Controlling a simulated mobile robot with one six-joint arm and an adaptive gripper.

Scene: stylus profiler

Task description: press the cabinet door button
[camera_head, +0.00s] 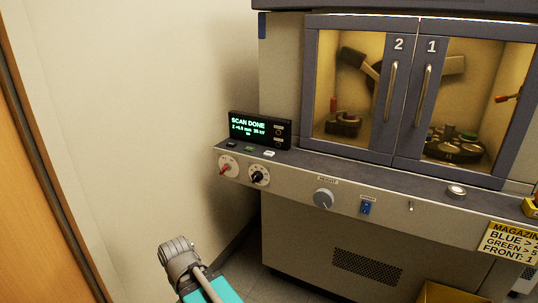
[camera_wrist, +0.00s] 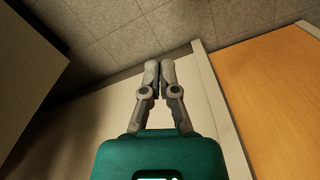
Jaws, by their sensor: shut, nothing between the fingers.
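The cabinet has two glazed doors, door 2 (camera_head: 350,95) on the left and door 1 (camera_head: 463,98) on the right, both closed. A round silver button (camera_head: 456,191) sits on the ledge below door 1. Small dark, green and white buttons (camera_head: 249,149) lie on the ledge in front of the display. No readable label shows which button is for the door. In the wrist view my gripper (camera_wrist: 158,68) is shut and empty, pointing at floor and wall, with no button near it. In the head view my arm is low, left of the cabinet front, apart from it.
The display (camera_head: 260,129) reads "SCAN DONE". The front panel carries a red-handled dial (camera_head: 227,167), a black dial (camera_head: 259,176), a grey knob (camera_head: 323,198) and a blue switch (camera_head: 366,208). A yellow sign (camera_head: 508,241) hangs at right. A wall and wooden panel (camera_head: 40,210) stand at left.

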